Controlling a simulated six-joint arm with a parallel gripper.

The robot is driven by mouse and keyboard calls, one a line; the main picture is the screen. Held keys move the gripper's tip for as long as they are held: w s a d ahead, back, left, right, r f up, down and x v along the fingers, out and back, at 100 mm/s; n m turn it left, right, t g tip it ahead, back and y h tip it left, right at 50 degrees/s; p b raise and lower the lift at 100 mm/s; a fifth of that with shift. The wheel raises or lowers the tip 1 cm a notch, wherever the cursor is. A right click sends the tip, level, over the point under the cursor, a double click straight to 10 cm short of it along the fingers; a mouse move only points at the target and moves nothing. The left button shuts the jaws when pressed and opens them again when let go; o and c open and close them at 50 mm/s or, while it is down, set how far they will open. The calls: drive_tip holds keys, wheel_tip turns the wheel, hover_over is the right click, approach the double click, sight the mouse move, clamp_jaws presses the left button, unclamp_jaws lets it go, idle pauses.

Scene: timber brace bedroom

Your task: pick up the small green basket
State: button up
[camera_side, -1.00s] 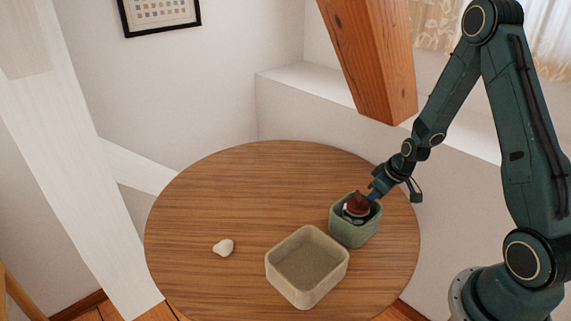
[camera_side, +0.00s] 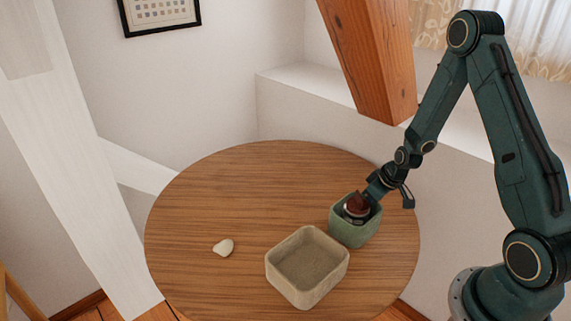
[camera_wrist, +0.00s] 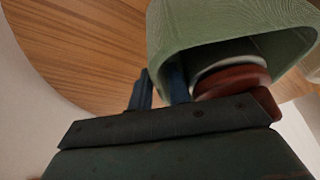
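The small green basket (camera_side: 352,234) stands on the right side of the round wooden table. It holds a dark red and white round item (camera_side: 357,205), which also shows in the wrist view (camera_wrist: 230,80). My gripper (camera_side: 369,197) is at the basket's far right rim, pointing down and left. In the wrist view, the two blue fingers of my gripper (camera_wrist: 160,85) stand apart at the wall of the green basket (camera_wrist: 205,22). One finger is outside the wall and one inside. Whether they touch the wall is hard to see.
A beige open basket (camera_side: 307,286) stands close to the green one, at its lower left. A small whitish stone (camera_side: 223,247) lies further left. A slanted timber brace (camera_side: 372,60) hangs behind the table, near my arm. The table's back and left (camera_side: 240,180) are clear.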

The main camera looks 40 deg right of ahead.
drive_tip(key=shift+f, duration=0.15)
clamp_jaws()
idle(0.4)
wheel_tip(320, 180, up, 20)
drive_tip(key=shift+r, duration=0.2)
idle(0.7)
idle(0.5)
